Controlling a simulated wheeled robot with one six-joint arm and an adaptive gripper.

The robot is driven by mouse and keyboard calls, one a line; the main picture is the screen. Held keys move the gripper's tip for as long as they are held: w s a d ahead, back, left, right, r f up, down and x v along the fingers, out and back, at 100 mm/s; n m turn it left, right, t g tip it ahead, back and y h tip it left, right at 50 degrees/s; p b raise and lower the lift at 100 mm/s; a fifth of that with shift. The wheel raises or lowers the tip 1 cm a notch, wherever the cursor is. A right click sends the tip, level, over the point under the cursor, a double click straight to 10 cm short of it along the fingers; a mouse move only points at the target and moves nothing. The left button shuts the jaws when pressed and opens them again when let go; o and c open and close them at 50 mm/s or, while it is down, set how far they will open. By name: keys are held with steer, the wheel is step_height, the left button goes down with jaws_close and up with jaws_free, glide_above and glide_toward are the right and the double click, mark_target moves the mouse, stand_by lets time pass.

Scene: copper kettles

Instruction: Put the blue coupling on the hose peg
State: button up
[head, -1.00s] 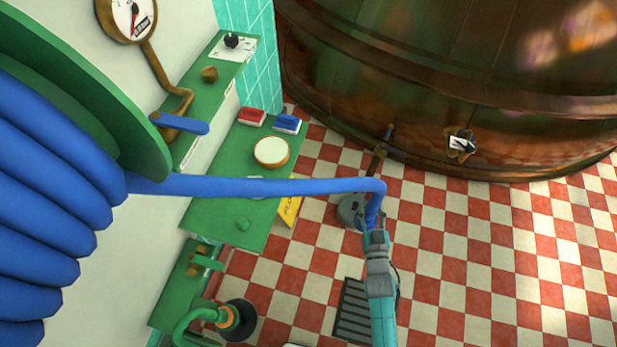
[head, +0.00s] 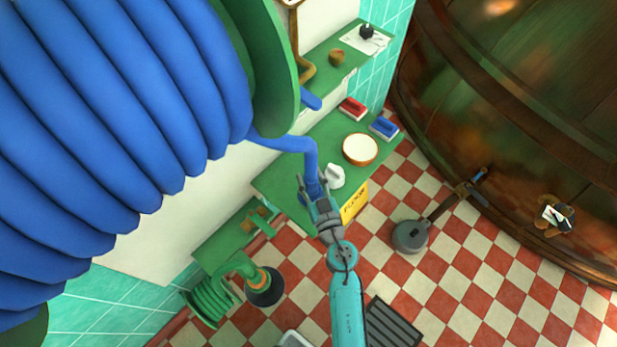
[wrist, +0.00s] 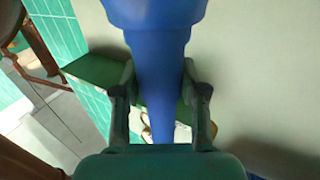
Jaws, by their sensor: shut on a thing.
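My gripper (head: 312,184) is shut on the blue coupling (head: 311,194) at the free end of the blue hose (head: 290,143). It is over the front edge of the green bench in the head view. The hose runs from the big reel (head: 120,110) at left and bends down into the gripper. In the wrist view, blue fills the space between the fingers of my gripper (wrist: 160,95), with a wider blue part at the top. The fingers hide part of the coupling. I cannot pick out the hose peg for certain.
The green bench (head: 282,182) holds a white object (head: 335,176), a round pale-topped pot (head: 360,149), and red (head: 352,107) and blue (head: 384,127) brushes. A yellow sign (head: 354,203) is at its front. A copper kettle (head: 500,120) stands at right.

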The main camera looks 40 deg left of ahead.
mark_target(308, 192)
steer(key=shift+s+a+r, duration=0.1)
steer(key=shift+s+a, duration=0.05)
steer(key=shift+a, duration=0.2)
steer(key=shift+f, duration=3.05)
steer(key=shift+f, duration=0.4)
steer(key=o, duration=1.1)
steer(key=shift+s+f, duration=0.1)
steer(key=shift+d, duration=0.15)
steer(key=v, duration=1.1)
steer(key=shift+s+d, duration=0.2)
steer(key=shift+d, duration=0.15)
